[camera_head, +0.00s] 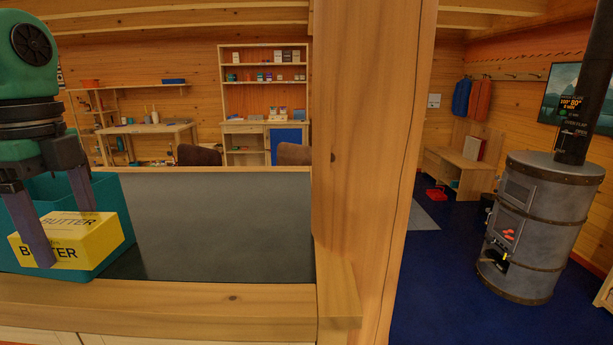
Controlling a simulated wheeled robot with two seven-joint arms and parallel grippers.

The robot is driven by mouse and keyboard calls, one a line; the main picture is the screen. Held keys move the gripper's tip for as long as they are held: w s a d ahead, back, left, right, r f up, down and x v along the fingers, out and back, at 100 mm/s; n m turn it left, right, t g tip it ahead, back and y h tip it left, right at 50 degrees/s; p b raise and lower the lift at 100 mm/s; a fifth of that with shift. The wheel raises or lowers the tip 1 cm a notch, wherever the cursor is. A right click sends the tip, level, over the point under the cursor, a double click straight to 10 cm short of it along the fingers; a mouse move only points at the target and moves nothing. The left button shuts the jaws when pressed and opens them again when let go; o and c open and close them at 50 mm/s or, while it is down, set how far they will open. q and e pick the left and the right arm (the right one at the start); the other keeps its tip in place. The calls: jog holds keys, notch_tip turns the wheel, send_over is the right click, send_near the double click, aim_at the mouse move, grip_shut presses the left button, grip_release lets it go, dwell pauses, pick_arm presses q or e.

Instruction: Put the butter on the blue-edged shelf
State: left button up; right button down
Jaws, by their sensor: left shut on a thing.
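The butter is a yellow box with a paler top and dark "BUTTER" lettering (88,238), at the lower left. My left gripper (62,232) comes down from above, with its two grey-purple fingers shut on the box. A teal crate (112,192) stands on the counter around and behind the butter. The box overlaps the crate's near side in the picture; I cannot tell how far above its floor it is. My right gripper is out of view. I cannot make out a shelf with a clearly blue edge.
The dark counter top (225,225) is clear right of the crate, with a wooden rim (180,300). A thick wooden post (368,130) rises at its right end. Beyond are a stocked shelf unit (222,85), a workbench (150,130), a bench (450,165) and a stove (535,225).

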pick_arm(q)
jog(key=s+a+f+m, duration=0.4)
jog(key=a+f+m, duration=0.5)
notch_tip(320, 180, down, 15)
jog(key=s+d+m, duration=0.2)
jog(key=m, duration=1.4)
jog(key=w+d+f+m, duration=0.2)
jog(key=d+f+m, duration=0.2)
jog(key=d+m, duration=0.9)
jog(key=w+d+f+m, duration=0.35)
jog(key=d+m, duration=0.45)
jog(key=m, duration=0.8)
notch_tip(320, 180, down, 8)
jog(key=shift+s, duration=0.4)
